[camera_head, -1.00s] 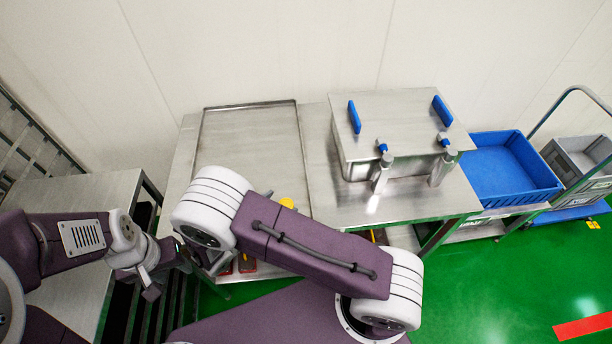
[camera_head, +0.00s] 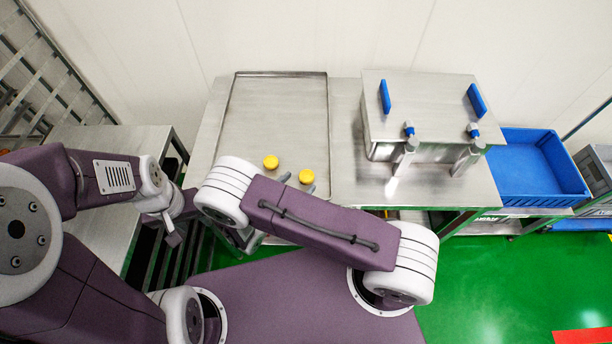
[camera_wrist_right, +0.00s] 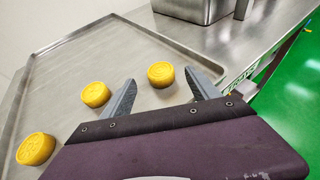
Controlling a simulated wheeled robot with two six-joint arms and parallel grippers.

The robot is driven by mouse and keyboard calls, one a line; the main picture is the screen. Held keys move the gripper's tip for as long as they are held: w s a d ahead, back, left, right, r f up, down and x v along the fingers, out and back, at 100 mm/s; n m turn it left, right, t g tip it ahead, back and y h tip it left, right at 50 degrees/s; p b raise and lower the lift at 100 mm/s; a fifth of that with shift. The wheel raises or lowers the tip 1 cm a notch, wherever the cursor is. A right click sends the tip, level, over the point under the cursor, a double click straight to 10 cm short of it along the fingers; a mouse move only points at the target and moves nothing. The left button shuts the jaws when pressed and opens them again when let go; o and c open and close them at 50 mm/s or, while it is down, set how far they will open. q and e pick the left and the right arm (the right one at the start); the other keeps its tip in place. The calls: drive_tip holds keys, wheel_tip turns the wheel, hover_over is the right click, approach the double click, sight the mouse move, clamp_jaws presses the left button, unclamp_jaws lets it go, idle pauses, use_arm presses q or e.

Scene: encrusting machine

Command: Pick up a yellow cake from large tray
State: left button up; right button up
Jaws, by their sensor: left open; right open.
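Yellow round cakes lie on the large tray (camera_head: 275,115). Two show in the head view, a left one (camera_head: 270,161) and a right one (camera_head: 306,176). The right wrist view shows three: a far right cake (camera_wrist_right: 161,74), a middle one (camera_wrist_right: 96,94) and a near left one (camera_wrist_right: 36,149). My right gripper (camera_wrist_right: 160,78) is open and empty, its fingertips pointing toward the far right cake, which appears between them. Whether they touch it I cannot tell. In the head view my right arm hides the tray's near part. My left gripper (camera_head: 186,205) is open, left of the tray; its fingers are hard to make out.
A steel lidded box (camera_head: 425,105) with blue handles stands on the table right of the tray. A blue crate (camera_head: 540,185) is further right. A lower steel table (camera_head: 105,150) stands at the left. The tray's far part is bare.

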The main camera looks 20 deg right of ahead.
sight(304, 178)
drive_tip(key=x, duration=0.4)
drive_tip(key=shift+f, duration=0.1)
drive_tip(key=shift+s+a, duration=0.1)
drive_tip(key=c, duration=1.5)
drive_tip(key=shift+o, duration=0.2)
